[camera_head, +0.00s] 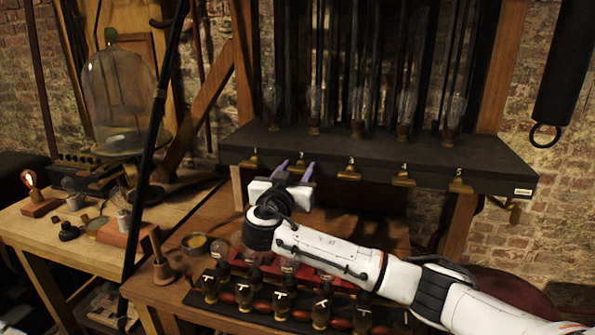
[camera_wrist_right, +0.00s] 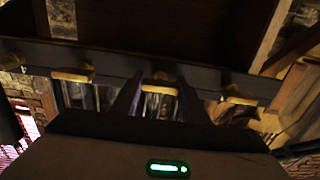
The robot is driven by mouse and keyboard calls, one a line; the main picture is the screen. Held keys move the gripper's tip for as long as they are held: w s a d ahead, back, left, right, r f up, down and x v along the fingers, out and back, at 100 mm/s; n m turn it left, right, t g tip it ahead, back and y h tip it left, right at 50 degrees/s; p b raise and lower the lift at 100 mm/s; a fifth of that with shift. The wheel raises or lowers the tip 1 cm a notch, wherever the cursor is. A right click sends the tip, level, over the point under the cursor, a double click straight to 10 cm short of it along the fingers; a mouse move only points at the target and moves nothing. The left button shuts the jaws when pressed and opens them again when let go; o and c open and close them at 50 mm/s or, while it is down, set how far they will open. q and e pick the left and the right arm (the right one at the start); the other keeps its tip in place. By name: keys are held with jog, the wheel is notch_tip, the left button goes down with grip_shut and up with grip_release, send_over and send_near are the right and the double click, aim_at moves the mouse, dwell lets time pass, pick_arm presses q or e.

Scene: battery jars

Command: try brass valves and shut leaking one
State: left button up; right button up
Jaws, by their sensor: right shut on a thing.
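A row of brass valves runs along the front edge of the dark shelf (camera_head: 380,152), under number labels. Valve 1 (camera_head: 252,160), valve 3 (camera_head: 349,172), valve 4 (camera_head: 403,178) and valve 5 (camera_head: 460,185) show. My right gripper (camera_head: 292,169) is at the second place, its purple fingers pointing at the shelf edge. In the right wrist view its fingers (camera_wrist_right: 157,98) are shut on the second brass valve (camera_wrist_right: 158,87). A brass valve shows on each side, one left (camera_wrist_right: 72,76) and one right (camera_wrist_right: 238,96). My left gripper is not in view.
Glass jars (camera_head: 357,112) stand in a row on the shelf. Below my right arm, several small dark bottles (camera_head: 281,302) sit in a rack on the bench. A glass bell jar (camera_head: 118,98) stands on the left table, behind a dark slanting pole (camera_head: 158,110).

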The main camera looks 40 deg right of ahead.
jog(key=shift+a+f+n+b, duration=0.1)
jog(key=shift+f+n+b, duration=0.3)
jog(key=shift+n+b, duration=1.3)
jog(key=shift+r+b, duration=0.15)
jog(key=shift+b, duration=0.5)
jog(key=shift+r+n+p, duration=0.25)
jog(key=shift+n+p, duration=0.1)
jog(key=shift+n, duration=0.45)
jog(key=n+p, duration=0.2)
jog(key=n, duration=0.2)
jog(key=shift+n+p, duration=0.3)
jog(key=shift+p, duration=0.1)
jog(key=shift+n+p, duration=0.45)
jog(key=shift+n, duration=0.45)
jog(key=n, duration=0.2)
jog(key=shift+f+n, duration=0.1)
jog(key=shift+n, duration=0.3)
jog(key=shift+n+p, duration=0.35)
jog(key=shift+n, duration=1.45)
jog(key=shift+f, duration=0.1)
